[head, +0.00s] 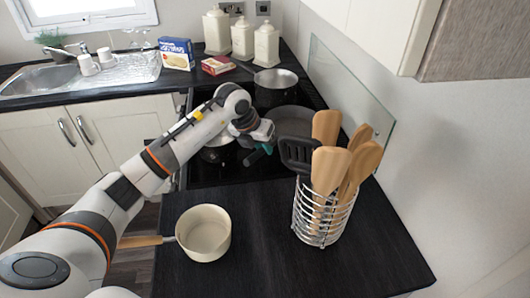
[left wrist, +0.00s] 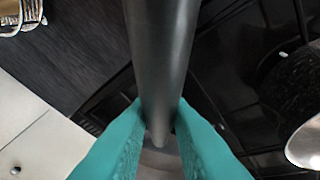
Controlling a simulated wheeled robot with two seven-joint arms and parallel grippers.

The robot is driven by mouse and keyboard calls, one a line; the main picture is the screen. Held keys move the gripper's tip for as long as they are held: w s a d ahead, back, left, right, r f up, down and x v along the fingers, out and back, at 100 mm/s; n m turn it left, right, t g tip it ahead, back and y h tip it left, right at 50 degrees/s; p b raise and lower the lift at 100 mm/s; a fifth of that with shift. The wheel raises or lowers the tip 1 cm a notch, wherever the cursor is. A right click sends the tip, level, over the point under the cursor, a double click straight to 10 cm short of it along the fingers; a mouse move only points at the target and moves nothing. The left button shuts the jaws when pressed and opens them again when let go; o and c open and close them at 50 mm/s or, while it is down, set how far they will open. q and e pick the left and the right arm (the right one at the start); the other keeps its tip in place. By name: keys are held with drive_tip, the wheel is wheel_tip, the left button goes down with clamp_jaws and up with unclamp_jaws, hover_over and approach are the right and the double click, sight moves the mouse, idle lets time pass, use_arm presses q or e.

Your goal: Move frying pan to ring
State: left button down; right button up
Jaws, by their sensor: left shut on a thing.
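The dark frying pan (head: 293,121) is over the right side of the black hob (head: 210,176); I cannot tell whether its base touches the hob. My left gripper (head: 262,150) is shut on the pan's handle. In the left wrist view, the teal fingers (left wrist: 160,128) close on both sides of the dark grey handle (left wrist: 163,50). The rings are mostly hidden by pans and my arm. My right gripper is not in view.
A steel saucepan (head: 275,79) stands at the back of the hob, and another pot (head: 218,151) is under my left arm. A wire rack (head: 323,215) of utensils and a cream saucepan (head: 203,234) stand on the front worktop. A glass panel (head: 350,85) edges the right.

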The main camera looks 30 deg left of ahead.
use_arm(q)
wheel_tip(320, 180, down, 3)
drive_tip(key=shift+p, duration=0.4)
drive_tip(key=shift+f, duration=0.15)
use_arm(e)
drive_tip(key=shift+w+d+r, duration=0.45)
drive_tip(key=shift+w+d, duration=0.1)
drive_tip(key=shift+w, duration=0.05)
use_arm(q)
drive_tip(key=shift+f, duration=0.1)
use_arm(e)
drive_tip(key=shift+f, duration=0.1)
use_arm(q)
drive_tip(key=shift+f+b, duration=0.25)
drive_tip(key=shift+b, duration=0.15)
drive_tip(key=c, duration=1.3)
unclamp_jaws()
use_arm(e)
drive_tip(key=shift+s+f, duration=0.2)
